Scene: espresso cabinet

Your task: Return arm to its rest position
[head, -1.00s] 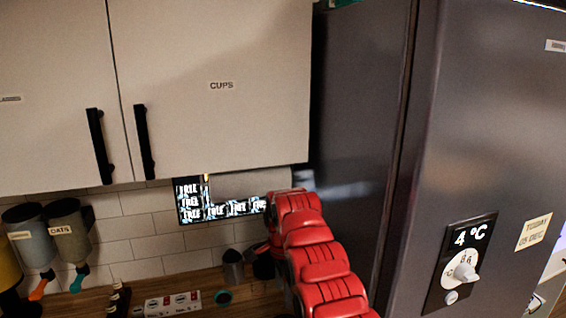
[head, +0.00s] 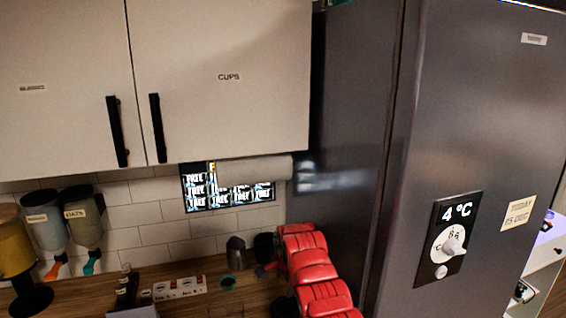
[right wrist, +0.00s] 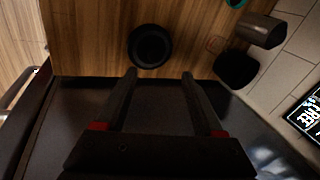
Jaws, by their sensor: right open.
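My right arm (head: 312,265), with red segments, is in the lower middle of the head view, in front of the counter and beside the fridge. My right gripper (right wrist: 160,76) shows in the right wrist view with its two dark fingers apart and nothing between them. The fingers point toward the wooden counter edge, near a round black object (right wrist: 149,46). In the head view the fingers are mostly hidden. My left arm and gripper are not in view.
A grey fridge (head: 460,120) stands close on the right. A closed wall cabinet (head: 220,75) labelled CUPS hangs above the counter (head: 200,305).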

